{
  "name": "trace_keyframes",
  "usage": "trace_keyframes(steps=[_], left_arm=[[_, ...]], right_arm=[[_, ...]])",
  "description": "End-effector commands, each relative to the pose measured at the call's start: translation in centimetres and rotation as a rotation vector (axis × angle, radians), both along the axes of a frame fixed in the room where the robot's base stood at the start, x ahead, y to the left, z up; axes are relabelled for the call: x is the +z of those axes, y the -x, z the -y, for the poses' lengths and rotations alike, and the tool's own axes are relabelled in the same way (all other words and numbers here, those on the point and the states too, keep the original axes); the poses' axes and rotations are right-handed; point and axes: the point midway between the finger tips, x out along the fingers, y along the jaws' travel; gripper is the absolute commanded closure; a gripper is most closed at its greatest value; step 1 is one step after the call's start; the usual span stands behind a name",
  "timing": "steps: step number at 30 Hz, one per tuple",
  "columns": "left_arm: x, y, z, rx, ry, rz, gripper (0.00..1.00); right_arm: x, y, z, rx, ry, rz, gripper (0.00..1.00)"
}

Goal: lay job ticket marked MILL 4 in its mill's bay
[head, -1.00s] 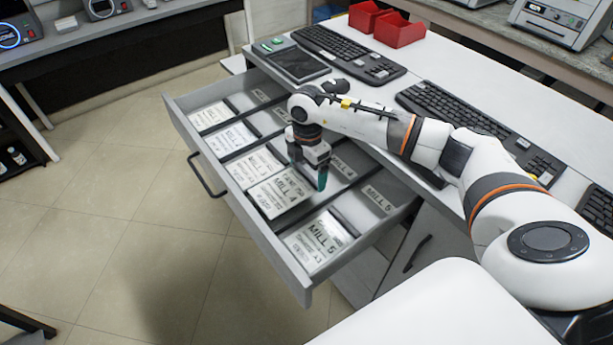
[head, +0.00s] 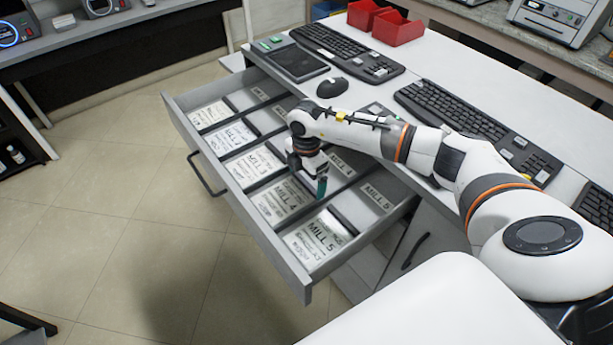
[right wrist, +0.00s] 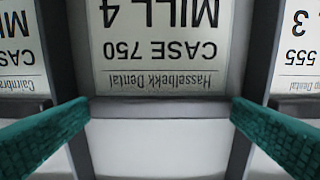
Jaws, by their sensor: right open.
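The job ticket marked MILL 4 (head: 280,202) lies in the MILL 4 bay of the open drawer, in the row nearest the handle. In the right wrist view the ticket (right wrist: 158,48) shows upside down, with "CASE 750" and "Hasselbekk Dental" on it, between two dividers. My right gripper (head: 310,180) is just above the bay and hides part of the ticket in the head view. Its green fingers (right wrist: 160,122) are wide apart with nothing between them. My left gripper is out of view.
The drawer (head: 250,225) has several bays; a MILL 5 ticket (head: 318,238) and a MILL 3 ticket (head: 252,165) lie on either side. The desk above holds keyboards (head: 450,110), a mouse (head: 332,87) and red bins (head: 398,29).

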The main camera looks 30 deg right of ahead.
Motion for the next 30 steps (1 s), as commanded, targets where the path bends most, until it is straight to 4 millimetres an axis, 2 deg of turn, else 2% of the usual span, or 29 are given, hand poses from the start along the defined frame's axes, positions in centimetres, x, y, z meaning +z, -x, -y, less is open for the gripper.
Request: trace_keyframes(steps=[5, 12, 18, 23, 30], left_arm=[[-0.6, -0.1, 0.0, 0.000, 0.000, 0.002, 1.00], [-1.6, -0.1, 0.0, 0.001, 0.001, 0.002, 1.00], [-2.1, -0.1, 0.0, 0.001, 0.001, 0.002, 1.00], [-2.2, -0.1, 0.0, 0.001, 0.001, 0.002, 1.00], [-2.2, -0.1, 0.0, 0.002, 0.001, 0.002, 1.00]], right_arm=[[2.6, -0.1, 0.1, 0.000, 0.001, 0.005, 0.00], [7.8, -0.2, 0.0, 0.000, 0.001, 0.006, 0.00], [10.9, -0.1, 0.0, 0.000, 0.001, 0.003, 0.00], [11.9, 0.0, 0.0, 0.000, 0.000, 0.000, 0.00], [12.1, 0.0, 0.0, 0.000, 0.000, 0.000, 0.00]])
